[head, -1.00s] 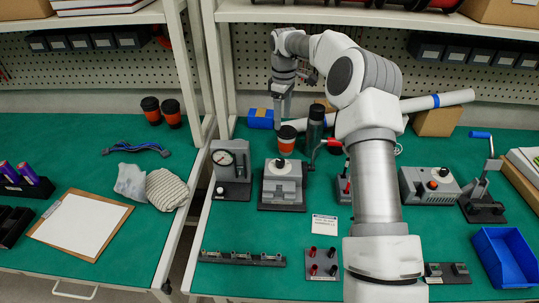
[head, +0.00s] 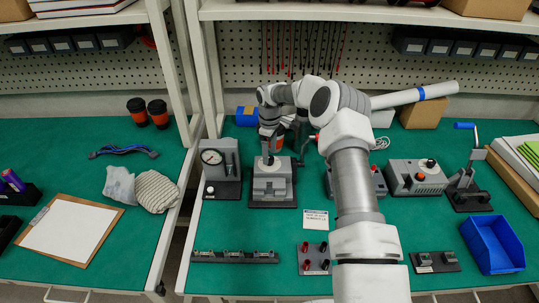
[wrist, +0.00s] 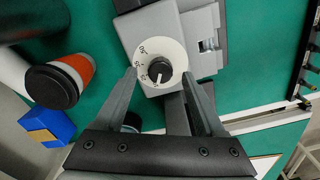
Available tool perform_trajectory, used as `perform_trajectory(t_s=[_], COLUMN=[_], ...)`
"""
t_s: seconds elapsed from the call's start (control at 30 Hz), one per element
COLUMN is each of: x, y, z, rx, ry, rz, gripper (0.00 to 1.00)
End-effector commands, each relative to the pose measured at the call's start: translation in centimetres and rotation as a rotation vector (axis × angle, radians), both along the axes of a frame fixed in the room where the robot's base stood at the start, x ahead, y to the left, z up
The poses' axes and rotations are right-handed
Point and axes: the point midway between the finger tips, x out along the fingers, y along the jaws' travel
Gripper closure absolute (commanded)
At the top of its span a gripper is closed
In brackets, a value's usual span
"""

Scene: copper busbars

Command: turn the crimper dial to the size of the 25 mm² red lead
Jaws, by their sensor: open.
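The crimper (head: 272,190) is a grey block device on the green bench. Its dial (wrist: 158,71) has a white numbered face and a black knob with a white mark, which points toward the lower left in the wrist view. The small numbers are not clearly legible. My gripper (wrist: 160,76) is open, with a fingertip on either side of the dial and a gap to the knob. A holder (head: 314,258) with red and black pieces stands in front; I cannot tell a 25 mm² lead.
A gauge device (head: 220,172) stands close left of the crimper. An orange and black cup (wrist: 62,80) and a blue and yellow box (wrist: 46,126) are behind it. A control box (head: 417,177) and a blue bin (head: 493,245) are to the right.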

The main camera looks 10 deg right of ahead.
Motion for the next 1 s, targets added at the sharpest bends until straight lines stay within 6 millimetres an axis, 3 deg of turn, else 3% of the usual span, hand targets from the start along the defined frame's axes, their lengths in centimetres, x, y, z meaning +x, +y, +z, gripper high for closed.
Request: perform_trajectory(t_s=[0.2,0.47,0.87,1.0], x=[0.0,0.0,0.0,0.0], y=[0.0,0.0,0.0,0.0], z=[-1.5,-1.6,-1.6,-1.6], rx=[0.000,0.000,0.000,0.000], ry=[0.000,0.000,0.000,0.000], rz=[0.000,0.000,0.000,0.000], gripper=[0.28,0.28,0.98,1.00])
